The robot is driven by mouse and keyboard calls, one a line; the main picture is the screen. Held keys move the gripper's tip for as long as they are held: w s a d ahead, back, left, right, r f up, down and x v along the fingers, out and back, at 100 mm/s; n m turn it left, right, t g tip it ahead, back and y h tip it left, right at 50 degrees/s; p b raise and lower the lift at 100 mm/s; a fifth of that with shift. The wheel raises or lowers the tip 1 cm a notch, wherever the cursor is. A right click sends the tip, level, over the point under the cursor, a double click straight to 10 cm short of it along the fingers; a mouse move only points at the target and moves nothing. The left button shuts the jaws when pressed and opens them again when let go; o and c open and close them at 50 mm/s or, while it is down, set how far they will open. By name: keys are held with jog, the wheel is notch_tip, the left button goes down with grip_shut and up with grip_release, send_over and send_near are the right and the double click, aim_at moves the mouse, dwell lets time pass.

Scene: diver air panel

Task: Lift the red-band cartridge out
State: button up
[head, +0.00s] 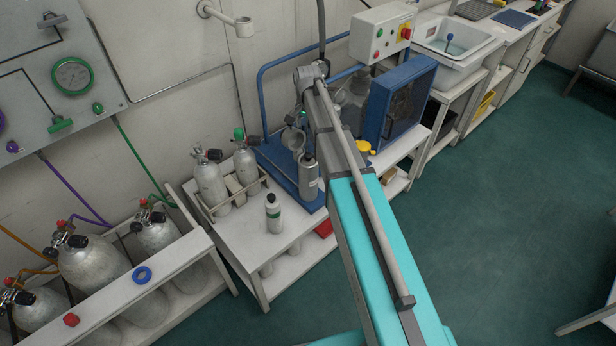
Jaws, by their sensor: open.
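No red band can be made out on any cylinder in the head view, so I cannot tell which one is the red-band cartridge. A grey cylinder (308,178) with a dark top stands upright at the blue frame's front edge. A small pale cylinder with a green band (273,214) stands upright on the white bench. My gripper (298,122) is small and partly hidden at the end of my arm, above the blue-framed unit. It is open, above and slightly left of the grey cylinder. The area between and behind its fingers is unclear.
The white bench (250,250) holds two silver bottles in a rack (240,201). A blue frame (271,98) surrounds the unit, with a blue box (408,95) to its right. Large tanks stand left behind a white rail (160,276). Open green floor (500,210) lies right.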

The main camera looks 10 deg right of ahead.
jog(key=shift+f, duration=0.1)
dwell(0.3)
jog(key=b, duration=0.8)
send_over(309, 154)
jog(key=f, duration=0.7)
jog(key=shift+s+a+f, duration=0.15)
jog(key=shift+a+f, duration=0.15)
jog(key=shift+f, duration=0.1)
jog(key=shift+f+b, duration=0.3)
jog(key=shift+b, duration=0.05)
jog(key=shift+d+f+b, duration=0.2)
jog(key=shift+f+b, duration=2.4)
grip_shut()
